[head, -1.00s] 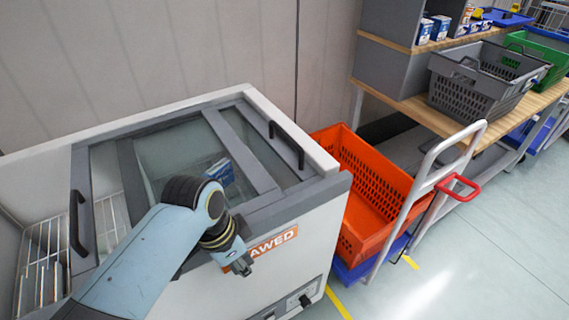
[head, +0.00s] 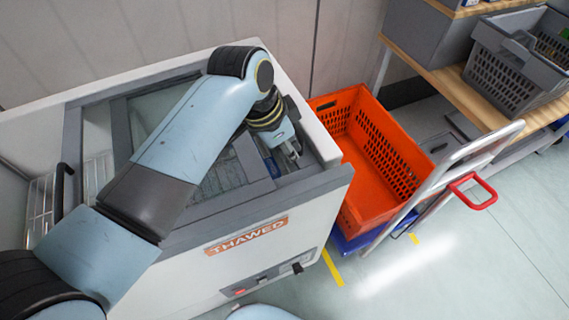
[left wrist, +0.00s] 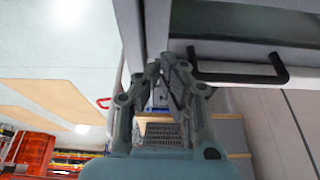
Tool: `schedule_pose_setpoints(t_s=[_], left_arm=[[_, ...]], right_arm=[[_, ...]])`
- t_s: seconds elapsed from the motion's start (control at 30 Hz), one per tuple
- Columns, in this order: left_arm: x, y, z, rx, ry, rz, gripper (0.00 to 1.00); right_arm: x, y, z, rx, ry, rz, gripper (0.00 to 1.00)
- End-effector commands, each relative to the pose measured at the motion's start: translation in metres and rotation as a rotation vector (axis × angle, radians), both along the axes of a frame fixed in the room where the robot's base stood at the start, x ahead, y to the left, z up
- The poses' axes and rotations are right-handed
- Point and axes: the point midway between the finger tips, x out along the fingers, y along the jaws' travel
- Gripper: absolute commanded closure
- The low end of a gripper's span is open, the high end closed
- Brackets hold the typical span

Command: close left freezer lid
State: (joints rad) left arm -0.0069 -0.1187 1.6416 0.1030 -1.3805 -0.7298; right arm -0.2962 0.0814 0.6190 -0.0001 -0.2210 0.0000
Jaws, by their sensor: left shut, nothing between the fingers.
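The white freezer (head: 262,250) has grey-framed sliding glass lids. The left lid's black handle (head: 62,188) shows at far left; a wire basket (head: 40,205) shows uncovered to its left. My left arm crosses over the lids and hides much of the glass. My left gripper (head: 292,153) is shut and empty above the freezer's right end, close to the right lid's dark handle. In the left wrist view the shut fingers (left wrist: 163,75) are beside a black handle (left wrist: 237,76); I cannot tell if they touch it. My right gripper is not in view.
An orange tote (head: 362,145) on a blue cart (head: 355,240) stands right of the freezer. The cart's pale push handle (head: 470,155) rises beside it. A wooden shelf with a grey basket (head: 515,62) is at upper right. Open floor lies at lower right.

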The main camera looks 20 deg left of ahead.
Motion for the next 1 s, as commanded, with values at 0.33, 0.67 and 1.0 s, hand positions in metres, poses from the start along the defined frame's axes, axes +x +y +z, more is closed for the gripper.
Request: schedule_pose_setpoints(t_s=[0.33,0.67,1.0], left_arm=[[0.019,-0.016,-0.071,-0.001,0.002,-0.001,1.0],[-0.01,0.009,-0.067,0.0,-0.001,0.0,1.0],[-0.012,0.01,-0.069,0.0,-0.001,0.001,1.0]], right_arm=[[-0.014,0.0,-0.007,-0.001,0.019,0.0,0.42],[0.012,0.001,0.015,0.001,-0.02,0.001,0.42],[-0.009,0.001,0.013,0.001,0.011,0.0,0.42]])
